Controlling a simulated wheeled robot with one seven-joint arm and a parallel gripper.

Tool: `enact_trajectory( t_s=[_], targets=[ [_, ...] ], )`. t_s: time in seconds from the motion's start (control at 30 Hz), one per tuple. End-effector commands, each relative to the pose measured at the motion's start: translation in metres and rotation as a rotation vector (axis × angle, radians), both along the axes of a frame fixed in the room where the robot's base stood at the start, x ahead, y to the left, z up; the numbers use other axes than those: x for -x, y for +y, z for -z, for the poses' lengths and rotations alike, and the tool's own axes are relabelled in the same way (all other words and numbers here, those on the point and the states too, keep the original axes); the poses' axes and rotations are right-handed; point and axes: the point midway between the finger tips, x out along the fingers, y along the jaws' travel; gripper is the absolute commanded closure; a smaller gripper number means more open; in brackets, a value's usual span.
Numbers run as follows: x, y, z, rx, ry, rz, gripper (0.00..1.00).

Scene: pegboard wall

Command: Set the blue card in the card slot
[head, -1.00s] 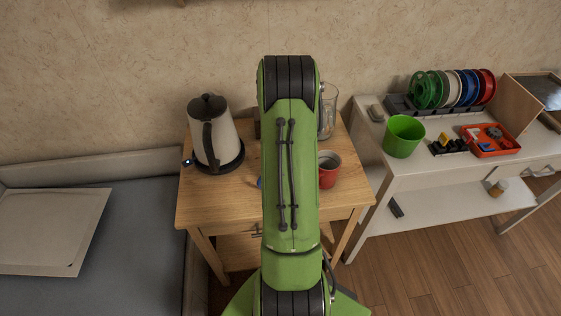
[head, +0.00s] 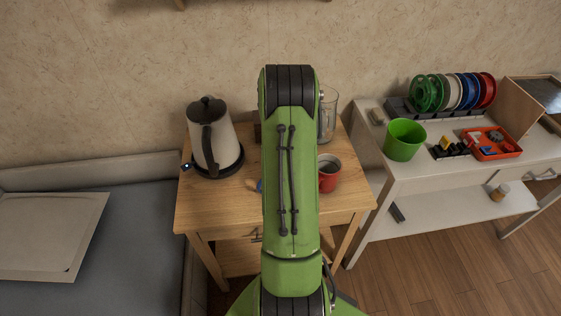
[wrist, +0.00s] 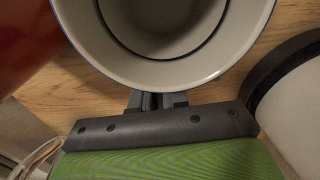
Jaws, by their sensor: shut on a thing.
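In the wrist view, my gripper (wrist: 152,101) is at the near wall of a pale-lined cup with a thin blue rim (wrist: 238,45). The jaws are closed at the cup, apparently on its handle; the held part is mostly hidden by the fingers. In the head view my own arm hides the gripper, and only a small blue patch (head: 259,186) shows beside it on the wooden table. I cannot make out a blue card or a card slot in either view. A small blue piece (head: 486,150) lies in the orange tray (head: 510,154), too small to identify.
The wooden table (head: 210,207) holds a kettle (head: 211,135), a red cup (head: 329,178) and a glass jug (head: 329,118). The white table (head: 413,175) at right bears a green bucket (head: 404,140), a plate rack (head: 420,113) and a black holder (head: 457,151).

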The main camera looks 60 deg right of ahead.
Motion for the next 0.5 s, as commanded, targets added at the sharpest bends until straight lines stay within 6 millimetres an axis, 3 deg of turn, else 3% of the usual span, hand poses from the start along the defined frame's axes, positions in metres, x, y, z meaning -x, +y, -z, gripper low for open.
enact_trajectory(
  t_s=[0.1,0.3,0.5],
  targets=[
    [-0.001,-0.001,-0.034,0.004,-0.003,-0.001,1.0],
    [0.0,-0.001,-0.081,0.004,-0.002,-0.001,1.0],
    [0.0,0.0,-0.094,0.002,-0.001,0.0,1.0]
  ],
)
